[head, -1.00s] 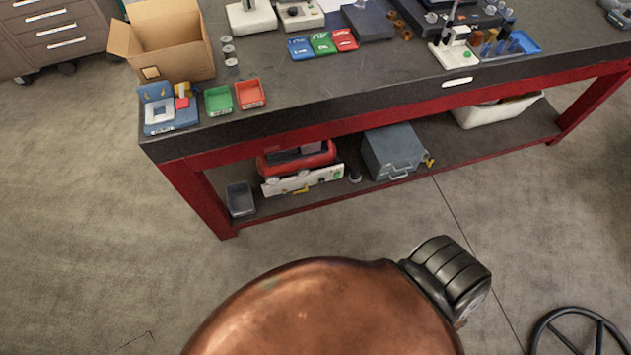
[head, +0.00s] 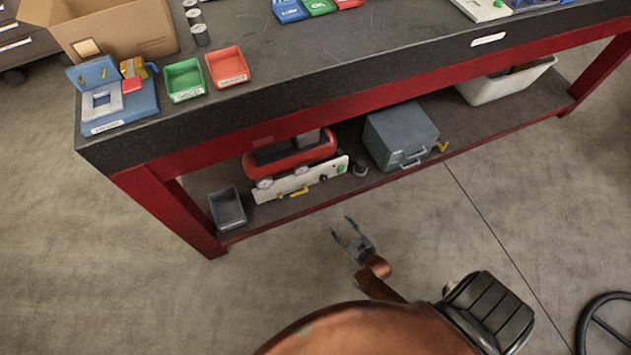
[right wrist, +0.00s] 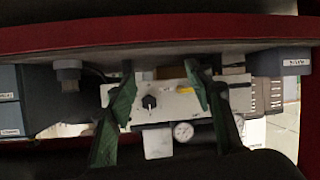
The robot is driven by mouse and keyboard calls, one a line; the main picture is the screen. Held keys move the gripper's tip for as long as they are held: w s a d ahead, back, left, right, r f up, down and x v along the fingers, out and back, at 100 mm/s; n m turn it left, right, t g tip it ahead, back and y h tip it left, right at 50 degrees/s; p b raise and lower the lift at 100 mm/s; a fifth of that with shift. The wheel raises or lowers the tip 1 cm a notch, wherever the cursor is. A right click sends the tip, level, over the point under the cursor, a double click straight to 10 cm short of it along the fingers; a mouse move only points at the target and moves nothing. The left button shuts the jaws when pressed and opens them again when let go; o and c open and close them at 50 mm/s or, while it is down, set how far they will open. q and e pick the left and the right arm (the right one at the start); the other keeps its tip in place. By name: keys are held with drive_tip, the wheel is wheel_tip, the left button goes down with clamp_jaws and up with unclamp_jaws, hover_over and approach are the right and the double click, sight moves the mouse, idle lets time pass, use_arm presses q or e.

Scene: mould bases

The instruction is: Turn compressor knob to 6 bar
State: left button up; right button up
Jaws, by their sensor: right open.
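The compressor (head: 292,152), with a red tank, sits on the lower shelf of the bench. Its white front panel (head: 284,188) carries a dark knob (head: 323,178), a yellow lever and a green button. In the right wrist view the black knob (right wrist: 149,102) shows on the pale panel, between the two fingers; the yellow lever is beside it. The knob's setting is too small to read. My right gripper (head: 342,225) is open and empty, in front of the shelf and short of the panel. It also shows in the right wrist view (right wrist: 159,68). My left gripper is out of view.
A grey metal box (head: 400,135) stands right of the compressor and a small grey bin (head: 227,209) left of it. The red shelf edge (head: 395,187) runs in front. Round gauges (right wrist: 183,131) show in the wrist view.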

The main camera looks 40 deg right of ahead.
drive_tip(key=w+d+r+t+h+b, duration=0.1)
drive_tip(key=w+d+t+b, duration=0.1)
drive_tip(key=w+b, duration=0.35)
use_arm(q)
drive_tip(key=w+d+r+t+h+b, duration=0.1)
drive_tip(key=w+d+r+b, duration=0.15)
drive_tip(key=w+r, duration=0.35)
use_arm(e)
drive_tip(key=m+t+h, duration=0.1)
drive_tip(key=t+h, duration=0.1)
approach(324, 180)
drive_tip(key=w, duration=0.1)
drive_tip(key=x, duration=0.2)
drive_tip(key=b+x, duration=0.1)
drive_tip(key=x, duration=0.4)
drive_tip(key=shift+s+d+f+b, duration=0.1)
drive_tip(key=shift+d+b, duration=0.15)
drive_tip(key=shift+b, duration=0.1)
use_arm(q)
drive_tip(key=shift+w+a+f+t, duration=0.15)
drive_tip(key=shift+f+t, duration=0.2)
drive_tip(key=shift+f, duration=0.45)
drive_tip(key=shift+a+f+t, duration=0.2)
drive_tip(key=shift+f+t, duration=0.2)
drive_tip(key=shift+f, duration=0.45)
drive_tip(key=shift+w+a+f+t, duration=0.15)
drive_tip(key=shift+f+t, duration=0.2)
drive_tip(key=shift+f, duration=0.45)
use_arm(e)
drive_tip(key=shift+w, duration=0.4)
